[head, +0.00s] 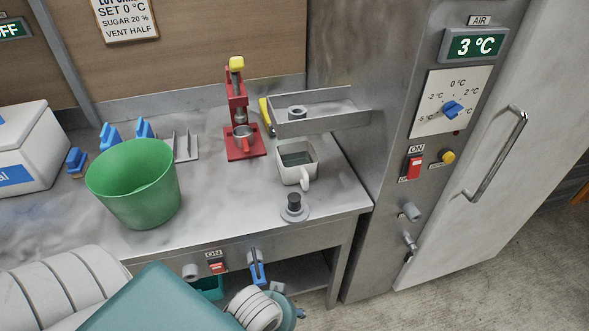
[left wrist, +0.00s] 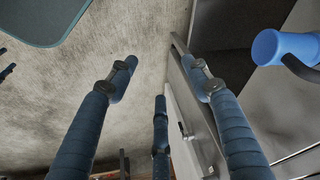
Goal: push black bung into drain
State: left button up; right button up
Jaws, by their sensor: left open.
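The black bung (head: 294,200) stands upright on the steel counter near its front right edge. It sits at a round grey drain fitting (head: 295,214); how deep it sits I cannot tell. My left gripper shows its blue fingers spread open and empty in the left wrist view (left wrist: 158,78), over the concrete floor. In the head view only part of my left arm and wrist shows, low at the bottom edge, below the counter front and away from the bung. My right gripper is not in view.
A red press (head: 238,115) and a green bucket (head: 135,190) are further left. A blue lever (head: 257,272) juts from the counter front. A steel cabinet (head: 390,190) stands right.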

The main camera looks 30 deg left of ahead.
pick_arm(q)
jog(key=w+d+r+m+t, duration=0.15)
jog(key=w+r+t, duration=0.55)
jog(key=w+r, duration=0.8)
jog(key=w+r+m+t, duration=0.2)
jog(key=w+r+t, duration=0.7)
jog(key=r, duration=1.1)
jog(key=w+d+r+m+h, duration=0.3)
jog(key=d+r+m+h, duration=0.4)
jog(key=r, duration=0.3)
jog(key=s+d+r+m+g+h, duration=0.1)
jog(key=s+d+m+g+h, duration=0.2)
jog(key=d+m+g+h, duration=0.3)
jog(key=s+d+r+m+g+h, duration=0.15)
jog(key=d+m+g+h, duration=0.25)
jog(key=d+m+h, duration=0.4)
jog(key=m+g+y, duration=0.3)
jog(key=g+y, duration=0.7)
jog(key=y, duration=1.1)
send_over(294, 197)
jog(key=f, duration=1.8)
jog(key=shift+w+d+f, duration=0.1)
jog(key=shift+w+d, duration=0.05)
jog(key=shift+d, duration=0.15)
jog(key=shift+a+n, duration=0.25)
jog(key=shift+a, duration=0.1)
jog(key=shift+f, duration=0.35)
notch_tip(294, 197, down, 10)
jog(key=shift+p, duration=1.1)
